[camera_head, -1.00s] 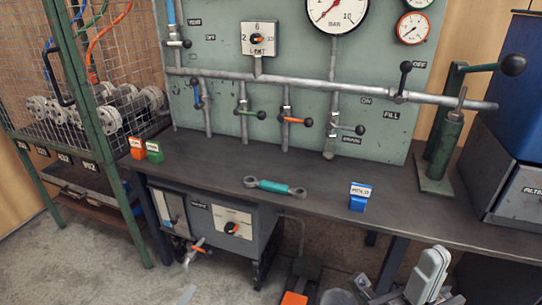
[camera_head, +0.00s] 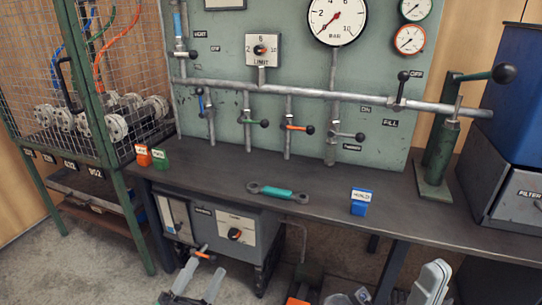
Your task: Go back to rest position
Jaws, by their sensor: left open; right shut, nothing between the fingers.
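My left gripper (camera_head: 205,270) is at the bottom left, in front of the grey box under the bench. Its two grey fingers are spread apart with nothing between them, close in the picture to the orange-handled drain valve (camera_head: 201,254); I cannot tell if they touch it. My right gripper (camera_head: 362,296) is at the bottom edge, low in front of the bench, shut and empty, mostly cut off by the frame. A pale link of my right arm shows beside it.
The dark bench (camera_head: 330,205) carries a teal-handled wrench (camera_head: 277,193), a blue tag block (camera_head: 360,203), orange (camera_head: 142,156) and green (camera_head: 160,158) blocks, and a green hand pump (camera_head: 436,165). A mesh cage (camera_head: 105,90) stands left. A blue bin (camera_head: 515,90) stands right.

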